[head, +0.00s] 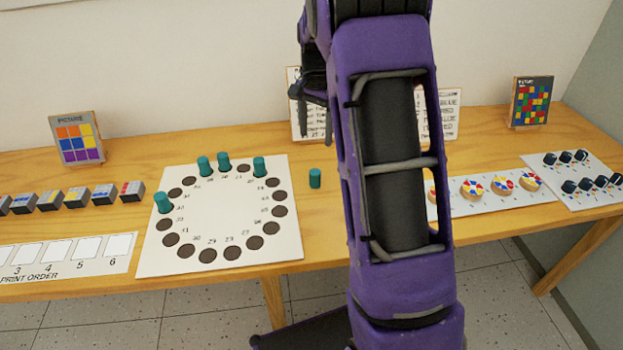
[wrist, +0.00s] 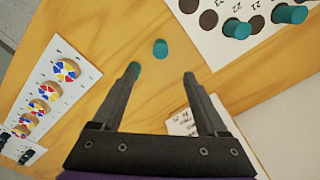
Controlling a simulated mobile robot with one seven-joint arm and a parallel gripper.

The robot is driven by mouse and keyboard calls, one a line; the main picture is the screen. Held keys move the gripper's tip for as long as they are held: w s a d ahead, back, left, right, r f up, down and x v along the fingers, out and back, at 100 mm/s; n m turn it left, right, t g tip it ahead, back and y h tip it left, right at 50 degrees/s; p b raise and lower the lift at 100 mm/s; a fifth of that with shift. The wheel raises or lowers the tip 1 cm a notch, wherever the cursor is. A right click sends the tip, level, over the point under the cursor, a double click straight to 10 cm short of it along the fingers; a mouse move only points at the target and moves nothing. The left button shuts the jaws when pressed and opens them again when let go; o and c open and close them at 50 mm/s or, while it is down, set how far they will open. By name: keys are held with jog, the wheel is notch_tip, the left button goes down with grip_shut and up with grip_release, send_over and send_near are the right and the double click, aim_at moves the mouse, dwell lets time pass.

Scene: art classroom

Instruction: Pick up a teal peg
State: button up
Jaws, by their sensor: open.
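A loose teal peg (head: 315,178) stands upright on the wooden table just right of the white board with dark round holes (head: 290,245). In the wrist view the same peg (wrist: 160,48) lies ahead of my gripper (wrist: 162,73), roughly between the fingertip lines and beyond them. My gripper is open and empty, above the table. A bit of teal (wrist: 135,68) shows at the left fingertip, mostly hidden; it looks like another peg. Several more teal pegs, such as the one at the board's left (head: 163,202), stand on the board.
Small blocks (head: 76,199) and a print order strip (head: 60,262) lie at left. Round colour discs (head: 472,189) and dark knobs (head: 580,157) sit on white sheets at right. Picture cards (head: 76,138) and a text card (wrist: 184,123) stand at the back. My arm hides the table's middle.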

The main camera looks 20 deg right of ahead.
aim_at(315, 172)
notch_tip(315, 172, down, 14)
jog(key=shift+b, duration=1.05)
grip_shut()
